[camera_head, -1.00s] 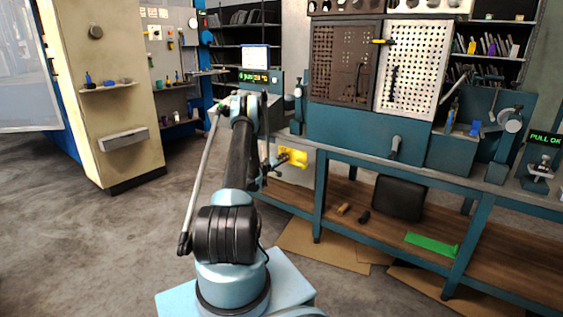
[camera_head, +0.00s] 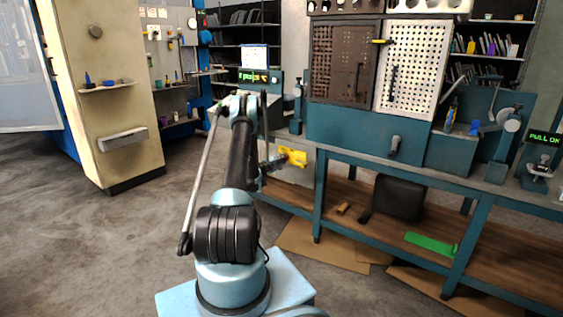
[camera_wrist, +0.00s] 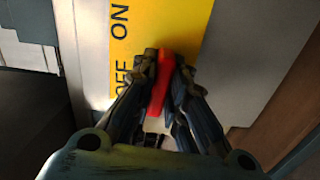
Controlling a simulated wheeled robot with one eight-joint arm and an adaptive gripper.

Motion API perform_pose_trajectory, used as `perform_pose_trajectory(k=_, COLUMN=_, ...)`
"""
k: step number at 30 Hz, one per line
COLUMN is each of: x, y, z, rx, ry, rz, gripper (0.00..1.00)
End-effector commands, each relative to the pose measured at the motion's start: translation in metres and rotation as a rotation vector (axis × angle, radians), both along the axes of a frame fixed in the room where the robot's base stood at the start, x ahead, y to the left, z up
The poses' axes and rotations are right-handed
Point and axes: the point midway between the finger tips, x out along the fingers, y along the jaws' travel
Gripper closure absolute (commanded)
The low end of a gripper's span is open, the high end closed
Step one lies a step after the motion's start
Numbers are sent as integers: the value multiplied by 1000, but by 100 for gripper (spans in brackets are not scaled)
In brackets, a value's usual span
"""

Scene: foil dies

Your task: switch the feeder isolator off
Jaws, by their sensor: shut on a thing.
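The feeder isolator is a yellow plate (camera_wrist: 165,25) marked ON and OFF, on a pale grey box (camera_wrist: 230,70). Its red handle (camera_wrist: 160,85) lies between the two dark fingers of my gripper (camera_wrist: 163,62), which are shut on it. The handle lies beside the word OFF and away from ON. Its pivot is hidden by the fingers, so its exact setting is unclear. In the head view the yellow plate (camera_head: 294,156) shows at the left end of the bench, with my gripper (camera_head: 279,161) reaching it from the left.
The teal workbench (camera_head: 355,165) runs to the right, with pegboards (camera_head: 415,65) above. A black case (camera_head: 398,198) and a green item (camera_head: 431,243) lie on its lower shelf. A cream cabinet (camera_head: 105,100) stands left. The floor (camera_head: 90,240) between is clear.

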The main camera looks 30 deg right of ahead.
Motion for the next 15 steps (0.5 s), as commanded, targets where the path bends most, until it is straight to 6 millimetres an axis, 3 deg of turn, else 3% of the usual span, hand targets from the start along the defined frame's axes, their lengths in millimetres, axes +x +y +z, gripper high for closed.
perform_pose_trajectory(k=15, x=2, y=3, z=-2, rx=-30, ry=77, rz=5, gripper=100)
